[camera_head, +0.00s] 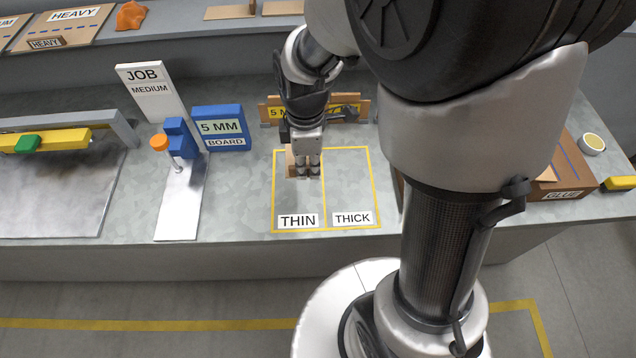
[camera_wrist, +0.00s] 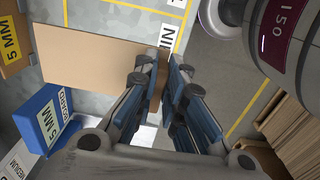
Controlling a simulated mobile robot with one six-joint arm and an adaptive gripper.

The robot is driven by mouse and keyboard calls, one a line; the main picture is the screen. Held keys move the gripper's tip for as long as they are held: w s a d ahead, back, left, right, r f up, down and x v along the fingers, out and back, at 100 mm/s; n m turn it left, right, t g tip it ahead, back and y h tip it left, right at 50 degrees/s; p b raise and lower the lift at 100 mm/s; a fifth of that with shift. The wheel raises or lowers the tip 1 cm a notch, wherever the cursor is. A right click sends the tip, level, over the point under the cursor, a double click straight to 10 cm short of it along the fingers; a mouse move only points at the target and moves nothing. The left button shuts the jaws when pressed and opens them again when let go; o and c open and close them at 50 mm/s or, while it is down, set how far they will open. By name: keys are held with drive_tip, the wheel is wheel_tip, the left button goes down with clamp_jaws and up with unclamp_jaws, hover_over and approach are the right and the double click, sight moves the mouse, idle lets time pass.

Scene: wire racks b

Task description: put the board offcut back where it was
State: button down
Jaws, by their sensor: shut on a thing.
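The board offcut (camera_wrist: 88,58) is a flat tan panel in the wrist view. My gripper (camera_wrist: 164,78) is shut on its edge, and the panel extends to the left from the fingers. In the head view my gripper (camera_head: 308,172) points down over the upper part of the yellow-outlined THIN area (camera_head: 273,208). Only a small tan part of the offcut (camera_head: 290,163) shows there, beside the fingers; the arm hides the rest. I cannot tell whether it touches the bench. The THICK area (camera_head: 350,185) beside it looks empty.
A blue 5 MM BOARD block (camera_head: 221,115) stands left of the marked areas. A wooden holder with a yellow label (camera_head: 270,112) is behind my gripper. A JOB MEDIUM sign (camera_head: 148,100) and orange-knobbed clamp (camera_head: 160,142) stand farther left. A GLUE box (camera_head: 575,165) is right.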

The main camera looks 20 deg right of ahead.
sight(310, 214)
wheel_tip(310, 214, down, 20)
drive_tip(key=b, duration=0.6)
drive_tip(key=shift+r, duration=0.1)
drive_tip(key=shift+f, duration=0.2)
drive_tip(key=c, duration=1.7)
unclamp_jaws()
drive_tip(key=shift+r, duration=0.15)
